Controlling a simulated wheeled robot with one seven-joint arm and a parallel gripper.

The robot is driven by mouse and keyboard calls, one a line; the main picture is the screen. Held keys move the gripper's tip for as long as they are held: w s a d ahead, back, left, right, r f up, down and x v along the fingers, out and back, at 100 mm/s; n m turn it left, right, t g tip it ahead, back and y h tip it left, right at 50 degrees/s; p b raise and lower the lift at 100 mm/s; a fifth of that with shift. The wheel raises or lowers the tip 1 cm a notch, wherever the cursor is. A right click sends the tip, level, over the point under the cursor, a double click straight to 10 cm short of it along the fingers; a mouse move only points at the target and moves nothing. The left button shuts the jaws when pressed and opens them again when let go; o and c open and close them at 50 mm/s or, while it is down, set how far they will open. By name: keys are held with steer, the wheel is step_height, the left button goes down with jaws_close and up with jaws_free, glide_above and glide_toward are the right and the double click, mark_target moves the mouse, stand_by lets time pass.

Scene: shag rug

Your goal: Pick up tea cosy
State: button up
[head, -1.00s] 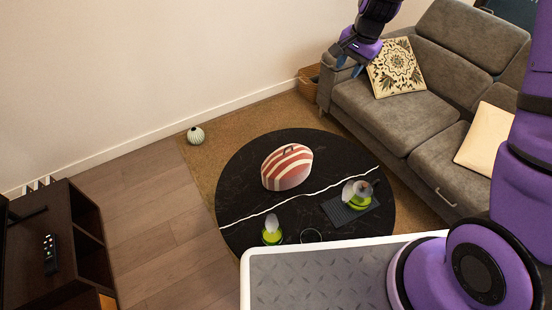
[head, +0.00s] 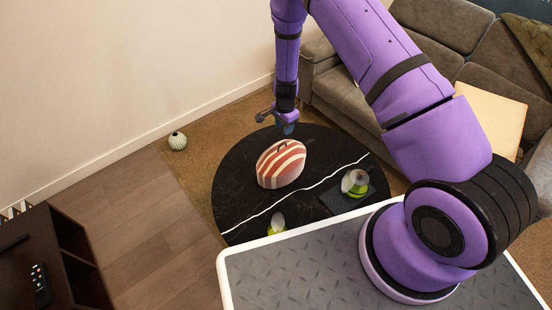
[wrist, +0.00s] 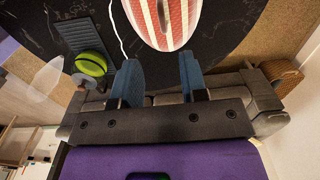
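The tea cosy (head: 281,164) is a dome with red and white stripes and a dark handle-like strip on top. It stands on the round black table, and part of it also shows at the top of the wrist view (wrist: 164,22). My gripper (head: 288,128) hangs just above and behind the cosy in the head view. In the wrist view its two blue fingers (wrist: 160,80) are wide apart with nothing between them. The cosy lies beyond the fingertips, apart from them.
The round black table (head: 235,195) also bears a dark tray (head: 338,203) with a green-and-clear item (head: 356,183), and another green item (head: 277,224) near the front. A grey sofa (head: 345,92) stands behind right. A dark cabinet (head: 75,240) is at left, a small vase (head: 177,141) on the rug.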

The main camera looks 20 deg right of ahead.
mark_target(282, 144)
step_height(282, 144, down, 10)
steer(key=shift+w+a+f, duration=0.15)
steer(key=shift+f, duration=0.1)
jaws_close()
stand_by(0.5)
